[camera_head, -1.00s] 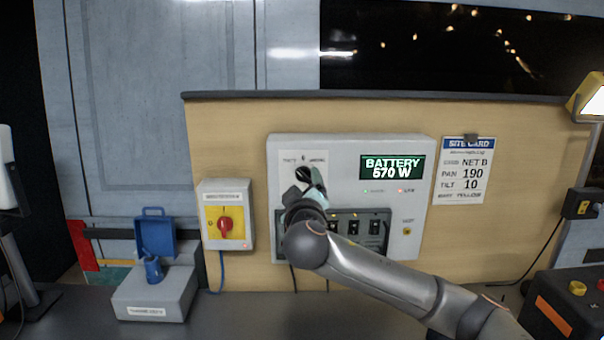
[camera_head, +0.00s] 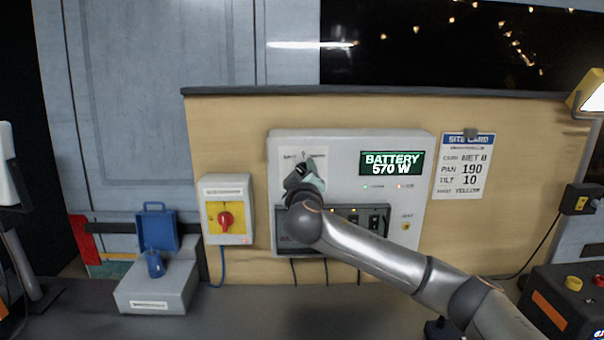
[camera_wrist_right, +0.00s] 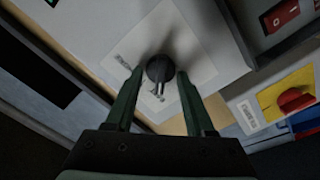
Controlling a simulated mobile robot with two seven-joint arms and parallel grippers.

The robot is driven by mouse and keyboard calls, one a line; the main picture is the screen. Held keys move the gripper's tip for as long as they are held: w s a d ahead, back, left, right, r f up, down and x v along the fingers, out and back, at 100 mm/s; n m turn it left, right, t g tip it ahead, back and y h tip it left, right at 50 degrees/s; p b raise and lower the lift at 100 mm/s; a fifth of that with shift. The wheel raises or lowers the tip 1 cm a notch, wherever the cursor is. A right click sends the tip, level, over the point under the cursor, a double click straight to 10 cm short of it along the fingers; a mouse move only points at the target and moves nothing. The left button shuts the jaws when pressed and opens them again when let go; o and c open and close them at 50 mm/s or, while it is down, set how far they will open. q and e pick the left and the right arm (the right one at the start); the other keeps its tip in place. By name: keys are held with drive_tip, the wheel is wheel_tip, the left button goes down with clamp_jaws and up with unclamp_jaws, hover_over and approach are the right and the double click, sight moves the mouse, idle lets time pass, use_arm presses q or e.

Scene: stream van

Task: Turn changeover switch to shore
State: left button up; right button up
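The changeover switch is a dark round knob (camera_wrist_right: 158,70) on a white label plate, seen in the right wrist view. It sits at the upper left of the grey power panel (camera_head: 345,145), whose display reads BATTERY 570 W. In the head view my right gripper (camera_head: 304,172) covers the knob. In the wrist view the right gripper (camera_wrist_right: 160,95) has its two green fingers apart, one on each side of the knob, with gaps visible. Whether the tips touch it cannot be told. My left gripper is not in view.
Left of the panel is a yellow-faced isolator box with a red knob (camera_head: 226,219). A grey box with a blue open lid (camera_head: 157,227) stands on the counter. A site card (camera_head: 462,168) hangs to the right. A black box with buttons (camera_head: 570,300) stands at right.

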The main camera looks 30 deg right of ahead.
clamp_jaws()
idle(0.3)
